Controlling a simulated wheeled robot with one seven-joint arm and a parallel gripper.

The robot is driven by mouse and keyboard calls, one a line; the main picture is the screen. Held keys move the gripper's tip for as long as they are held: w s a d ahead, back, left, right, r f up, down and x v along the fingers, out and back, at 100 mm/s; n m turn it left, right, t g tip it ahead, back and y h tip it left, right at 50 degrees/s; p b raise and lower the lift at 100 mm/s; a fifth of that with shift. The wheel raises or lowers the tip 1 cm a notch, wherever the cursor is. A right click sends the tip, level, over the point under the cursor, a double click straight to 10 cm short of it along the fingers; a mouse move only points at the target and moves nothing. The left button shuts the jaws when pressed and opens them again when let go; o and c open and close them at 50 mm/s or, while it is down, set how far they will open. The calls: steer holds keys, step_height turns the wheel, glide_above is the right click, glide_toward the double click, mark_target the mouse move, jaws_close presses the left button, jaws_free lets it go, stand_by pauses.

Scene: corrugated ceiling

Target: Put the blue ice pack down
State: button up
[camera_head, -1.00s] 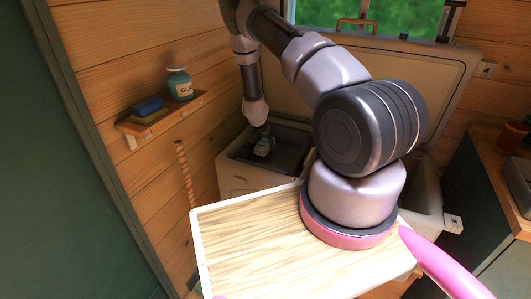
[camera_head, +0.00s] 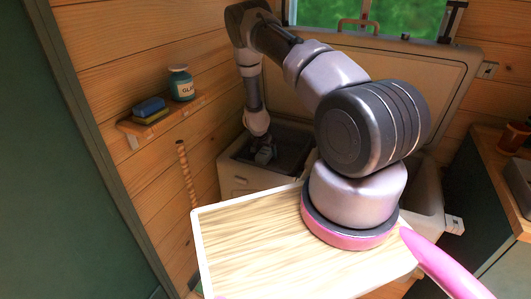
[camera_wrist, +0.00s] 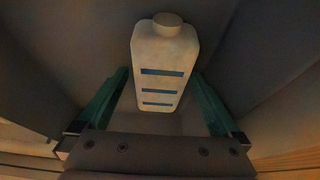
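In the wrist view, a pale, bottle-shaped pack (camera_wrist: 163,62) with a round cap and blue stripes sits between the two green fingers of my gripper (camera_wrist: 162,76). It is the only thing here that fits the ice pack. In the head view, my gripper (camera_head: 264,153) is small and dark, down at the mouth of the open cooler (camera_head: 238,178) behind my tray. The pack cannot be clearly made out there, and what lies under it is hidden.
The cooler's raised lid (camera_head: 420,65) leans at the back, partly behind my arm. A counter (camera_head: 497,175) with an orange pot stands at the right.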

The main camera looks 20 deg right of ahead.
steer(key=s+a+r+y, duration=0.1)
steer(key=a+r, duration=0.2)
steer(key=r, duration=0.7)
steer(key=s+a+r+t+y, duration=0.1)
steer(key=a+r+y, duration=0.15)
steer(key=r, duration=0.85)
steer(key=s+a+r+y, duration=0.15)
steer(key=a+r, duration=0.25)
steer(key=r, duration=0.6)
steer(key=s+a+r+n+y, duration=0.1)
steer(key=s+r, duration=0.2)
steer(key=r, duration=0.3)
steer(key=s+a+r+t, duration=0.1)
steer(key=s+r, duration=0.1)
steer(key=r, duration=0.3)
steer(key=s+a+r+n+y, duration=0.1)
steer(key=s+r, duration=0.2)
steer(key=r, duration=0.3)
steer(key=s+d+r+n+t+h, duration=0.1)
steer(key=s+r, duration=0.5)
steer(key=s, duration=0.6)
steer(key=s+d+r+n+t, duration=0.1)
steer(key=s+r, duration=0.6)
steer(key=s, duration=0.6)
steer(key=shift+s+d+r+n+h, duration=0.15)
steer(key=shift+d+r+n+h, duration=0.15)
steer(key=shift+n+h, duration=0.1)
